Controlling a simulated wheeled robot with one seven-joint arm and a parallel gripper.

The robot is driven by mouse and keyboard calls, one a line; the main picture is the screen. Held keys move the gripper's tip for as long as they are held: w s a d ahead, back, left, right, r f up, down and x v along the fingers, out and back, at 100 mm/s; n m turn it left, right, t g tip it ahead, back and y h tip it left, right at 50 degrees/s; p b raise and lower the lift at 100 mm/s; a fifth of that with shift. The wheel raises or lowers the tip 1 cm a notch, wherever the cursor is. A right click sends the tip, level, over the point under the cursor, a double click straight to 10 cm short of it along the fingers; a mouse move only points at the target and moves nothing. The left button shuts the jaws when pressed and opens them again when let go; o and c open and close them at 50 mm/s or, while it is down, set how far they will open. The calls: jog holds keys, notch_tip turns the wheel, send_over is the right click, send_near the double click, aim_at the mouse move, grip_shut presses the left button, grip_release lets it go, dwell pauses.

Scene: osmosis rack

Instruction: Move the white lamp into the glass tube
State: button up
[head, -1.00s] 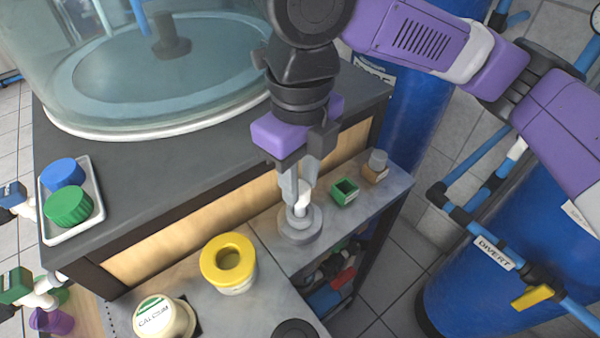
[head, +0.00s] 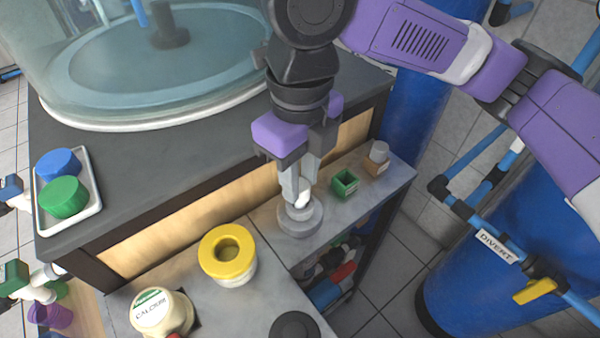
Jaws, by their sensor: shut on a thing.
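My gripper (head: 302,195) points down over the lower grey shelf, shut on a small white piece, which I take to be the white lamp (head: 303,199). Most of the lamp is hidden between the fingers. Its lower end is at a round grey stepped holder (head: 300,220) on the shelf. I cannot tell whether it sits inside the holder or just above it. No narrow glass tube is clearly seen. A large clear glass cylinder (head: 215,60) with a blue-tinted inside stands on the dark counter at upper left.
A green open box (head: 345,184) and a brown block with a grey cap (head: 377,157) are right of the holder. A yellow-topped jar (head: 228,255) and a calcium jar (head: 162,312) stand at front left. A white tray (head: 95,206) holds blue and green caps.

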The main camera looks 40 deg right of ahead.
jog(key=shift+f+b, duration=0.35)
jog(key=shift+f, duration=0.3)
jog(key=o, duration=1.5)
jog(key=shift+c, duration=0.2)
jog(key=shift+r, duration=0.1)
notch_tip(320, 180, up, 8)
jog(key=p, duration=0.7)
